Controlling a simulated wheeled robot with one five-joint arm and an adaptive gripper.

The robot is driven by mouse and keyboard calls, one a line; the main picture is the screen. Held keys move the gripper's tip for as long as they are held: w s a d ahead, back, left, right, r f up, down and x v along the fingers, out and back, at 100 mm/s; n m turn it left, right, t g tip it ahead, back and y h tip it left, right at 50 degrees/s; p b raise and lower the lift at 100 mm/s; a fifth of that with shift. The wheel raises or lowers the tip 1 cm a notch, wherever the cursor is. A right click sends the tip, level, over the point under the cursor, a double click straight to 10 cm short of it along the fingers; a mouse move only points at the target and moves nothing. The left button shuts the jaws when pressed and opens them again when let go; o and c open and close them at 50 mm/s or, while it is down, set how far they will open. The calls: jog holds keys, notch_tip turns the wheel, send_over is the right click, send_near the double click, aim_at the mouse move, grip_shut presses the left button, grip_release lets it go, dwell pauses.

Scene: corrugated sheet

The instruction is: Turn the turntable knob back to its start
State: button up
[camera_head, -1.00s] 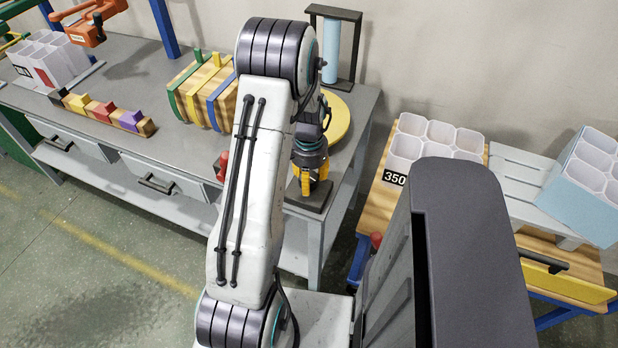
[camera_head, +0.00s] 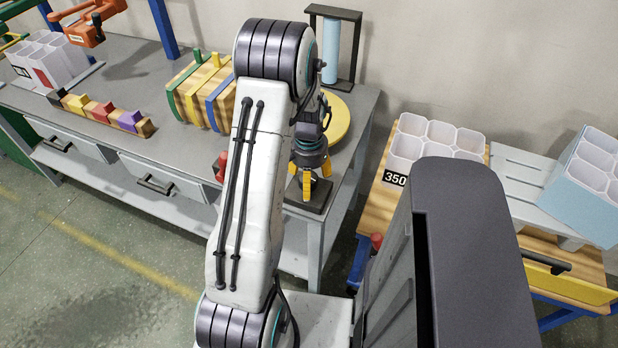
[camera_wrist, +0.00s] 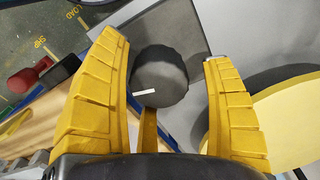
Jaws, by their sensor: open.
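The knob (camera_wrist: 160,75) is a dark, round, ridged cap in the wrist view, with a short white line at its lower left. My gripper (camera_wrist: 163,50) has yellow ribbed fingers, spread on the left and right of the knob with visible gaps on both sides. The fingers are open and hold nothing. In the head view my gripper (camera_head: 312,190) points down over a dark base plate (camera_head: 303,205) at the bench's right end; the knob is hidden there. The yellow turntable disc (camera_head: 339,118) lies behind it, partly hidden by my arm, and also shows in the wrist view (camera_wrist: 292,120).
A red handle (camera_wrist: 25,83) stands left of the knob. A blue roll stand (camera_head: 331,50) is behind. White bins (camera_head: 432,140) stand on the right cart.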

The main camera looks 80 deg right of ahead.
notch_tip(320, 180, up, 12)
dwell(0.7)
jog(key=shift+w+f+b, duration=0.1)
jog(key=shift+f+b, duration=0.2)
jog(key=shift+f, duration=0.1)
jog(key=f, duration=0.1)
jog(key=f+b, duration=0.1)
jog(key=a+f+m, duration=0.1)
jog(key=shift+w+f+y, duration=0.1)
jog(key=shift+w+y, duration=0.15)
jog(key=shift+y, duration=0.05)
jog(key=m, duration=0.3)
jog(key=shift+f+m, duration=0.15)
jog(key=shift+m, duration=0.15)
jog(key=m, duration=0.3)
jog(key=shift+d+f+m, duration=0.1)
jog(key=shift+d+m, duration=0.05)
jog(key=shift+m, duration=0.25)
jog(key=m, duration=0.6)
jog(key=shift+d+f+m, duration=0.1)
jog(key=shift+d+m, duration=0.15)
jog(key=shift+m, duration=0.15)
jog(key=shift+f, duration=3.6)
